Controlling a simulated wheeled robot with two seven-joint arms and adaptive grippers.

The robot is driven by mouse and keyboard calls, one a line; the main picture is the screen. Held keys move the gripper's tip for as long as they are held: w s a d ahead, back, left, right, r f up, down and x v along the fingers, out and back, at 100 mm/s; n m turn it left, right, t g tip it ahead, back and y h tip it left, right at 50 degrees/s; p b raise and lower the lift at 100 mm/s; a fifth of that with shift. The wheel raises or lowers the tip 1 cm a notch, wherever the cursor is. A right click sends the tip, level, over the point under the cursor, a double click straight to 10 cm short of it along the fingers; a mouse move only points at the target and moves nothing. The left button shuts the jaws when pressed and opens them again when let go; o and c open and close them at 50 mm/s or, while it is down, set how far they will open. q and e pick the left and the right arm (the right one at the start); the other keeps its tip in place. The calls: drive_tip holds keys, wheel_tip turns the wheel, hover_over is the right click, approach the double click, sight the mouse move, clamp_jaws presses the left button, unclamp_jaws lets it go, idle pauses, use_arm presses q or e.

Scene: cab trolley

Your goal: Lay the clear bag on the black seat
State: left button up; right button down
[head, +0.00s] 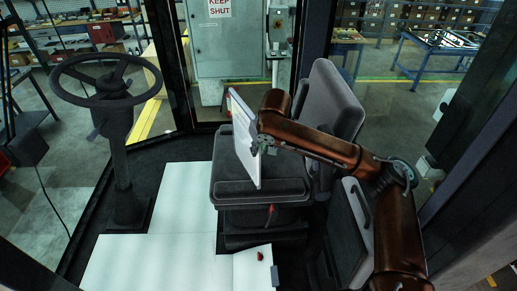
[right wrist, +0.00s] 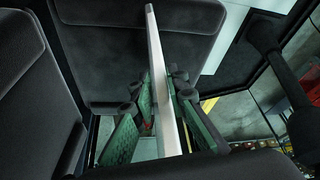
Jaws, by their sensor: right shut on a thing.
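A flat, pale, thin panel-like thing, which I take for the clear bag (head: 243,138), stands on edge, tilted, over the black seat (head: 232,192). Some yellow and dark print shows at its left edge. My right gripper (head: 264,146) is shut on it from its right side. In the right wrist view, the bag (right wrist: 161,80) is a narrow white strip seen edge-on between the green finger pads. The seat cushion (right wrist: 95,50) lies beyond it. I cannot tell whether the bag's lower edge touches the cushion. My left gripper is out of view.
The seat's backrest (head: 332,98) rises at the right behind the bag. A steering wheel (head: 105,80) on a column stands at left. White floor panels (head: 150,255) lie in front, with a small red object (head: 260,256) on one. A grey cabinet (head: 224,55) stands behind.

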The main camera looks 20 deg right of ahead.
drive_tip(key=shift+w+f, duration=0.1)
drive_tip(key=shift+f, duration=0.05)
drive_tip(key=c, duration=2.3)
unclamp_jaws()
drive_tip(key=shift+f, duration=0.15)
drive_tip(key=shift+c, duration=0.2)
drive_tip(key=o, duration=0.5)
drive_tip(key=shift+c, duration=0.2)
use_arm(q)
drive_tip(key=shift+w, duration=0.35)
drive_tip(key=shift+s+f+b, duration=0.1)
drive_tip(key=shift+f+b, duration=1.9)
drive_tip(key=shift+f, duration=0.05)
use_arm(e)
drive_tip(key=a+v, duration=0.1)
drive_tip(key=v, duration=1.1)
drive_tip(key=shift+d+r, duration=0.35)
drive_tip(key=shift+d, duration=0.1)
